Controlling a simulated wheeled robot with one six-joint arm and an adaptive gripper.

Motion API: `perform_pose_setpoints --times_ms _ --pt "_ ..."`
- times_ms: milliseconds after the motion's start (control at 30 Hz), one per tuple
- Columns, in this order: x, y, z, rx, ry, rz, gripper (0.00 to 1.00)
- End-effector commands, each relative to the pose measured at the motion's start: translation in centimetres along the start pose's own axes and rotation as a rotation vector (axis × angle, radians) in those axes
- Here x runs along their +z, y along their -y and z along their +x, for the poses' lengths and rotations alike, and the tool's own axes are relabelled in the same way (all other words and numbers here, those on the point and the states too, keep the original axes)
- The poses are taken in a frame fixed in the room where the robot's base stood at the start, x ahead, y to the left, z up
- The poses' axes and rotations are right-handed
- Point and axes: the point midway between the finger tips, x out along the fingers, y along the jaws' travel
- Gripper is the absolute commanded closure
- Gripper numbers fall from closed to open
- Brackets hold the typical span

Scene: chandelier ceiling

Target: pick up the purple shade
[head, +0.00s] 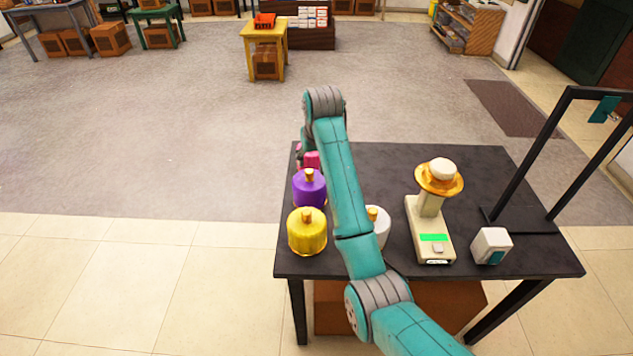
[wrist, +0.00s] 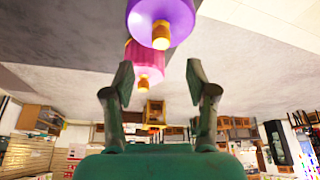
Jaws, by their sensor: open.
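The purple shade (head: 309,190) stands upright on the left part of the dark table, with a gold knob on top. It lies between the yellow shade (head: 307,232) and the pink shade (head: 312,160). In the wrist view the purple shade (wrist: 178,14) is at the top edge, partly cut off, with the pink shade (wrist: 147,56) just below it. My gripper (wrist: 158,76) is open in the wrist view, its two fingers apart with nothing held. The purple shade appears beyond the fingertips, not between them. In the head view my arm hides the gripper.
A white shade (head: 379,228) stands partly behind my arm. A cream device with a gold, white-topped piece (head: 438,178), a small white block (head: 491,246) and a black frame (head: 546,160) occupy the table's right side. The back middle of the table (head: 390,165) is bare.

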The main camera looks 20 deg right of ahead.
Motion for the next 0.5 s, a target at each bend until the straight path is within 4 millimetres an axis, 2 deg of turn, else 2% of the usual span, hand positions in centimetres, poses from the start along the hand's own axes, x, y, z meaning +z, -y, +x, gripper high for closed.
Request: perform_pose_setpoints --times_ms 200,500 --pt "0.1 0.0 3.2 0.000 0.002 0.000 0.43" --pt "0.2 0.1 5.5 0.000 0.002 0.000 0.43"
